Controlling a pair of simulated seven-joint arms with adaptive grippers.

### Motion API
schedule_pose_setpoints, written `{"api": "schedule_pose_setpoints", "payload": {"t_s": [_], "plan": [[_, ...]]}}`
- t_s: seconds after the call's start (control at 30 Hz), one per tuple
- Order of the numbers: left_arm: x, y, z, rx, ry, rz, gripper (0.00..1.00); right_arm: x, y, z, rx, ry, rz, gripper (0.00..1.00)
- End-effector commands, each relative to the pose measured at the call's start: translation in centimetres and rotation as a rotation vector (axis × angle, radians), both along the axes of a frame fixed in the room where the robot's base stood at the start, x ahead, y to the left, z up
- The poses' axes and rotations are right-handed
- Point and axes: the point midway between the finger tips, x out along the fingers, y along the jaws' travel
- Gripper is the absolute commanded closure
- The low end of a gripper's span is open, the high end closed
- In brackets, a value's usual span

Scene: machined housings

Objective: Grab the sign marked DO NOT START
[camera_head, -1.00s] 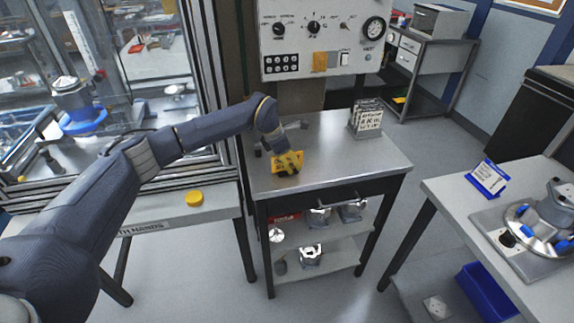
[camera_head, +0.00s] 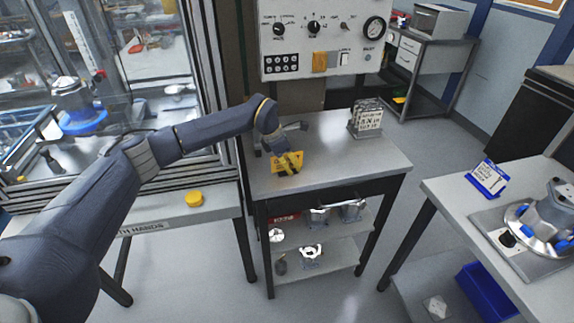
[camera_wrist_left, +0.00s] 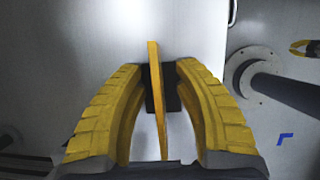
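A small yellow sign (camera_head: 276,163) stands on the left part of the grey metal bench; its lettering is too small to read. My left gripper (camera_head: 292,163) is over it with its fingers on either side. In the left wrist view the sign (camera_wrist_left: 154,85) shows edge-on as a thin upright yellow plate with a dark part behind it. The yellow fingers of my left gripper (camera_wrist_left: 161,72) are apart, with a gap on each side of the plate. My right gripper is not in view.
A control panel (camera_head: 320,40) hangs behind. A yellow button (camera_head: 194,198) is on the left ledge. A blue-and-white sign (camera_head: 488,178) stands on the right table. The bench's front right is clear.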

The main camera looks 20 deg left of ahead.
Motion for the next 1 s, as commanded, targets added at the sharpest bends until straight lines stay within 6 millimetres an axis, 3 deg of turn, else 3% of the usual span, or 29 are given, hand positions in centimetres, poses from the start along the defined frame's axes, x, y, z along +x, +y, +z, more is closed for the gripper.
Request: {"api": "schedule_pose_setpoints", "payload": {"t_s": [0.07,0.37,1.0], "plan": [[0.00,0.01,0.00,0.000,0.000,0.000,0.66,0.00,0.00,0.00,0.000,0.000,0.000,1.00],[0.00,0.00,0.01,0.000,0.000,0.000,1.00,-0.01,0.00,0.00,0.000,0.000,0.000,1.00],[0.04,0.00,0.78,-0.001,-0.001,0.000,1.00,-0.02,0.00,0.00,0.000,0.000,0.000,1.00]]}}
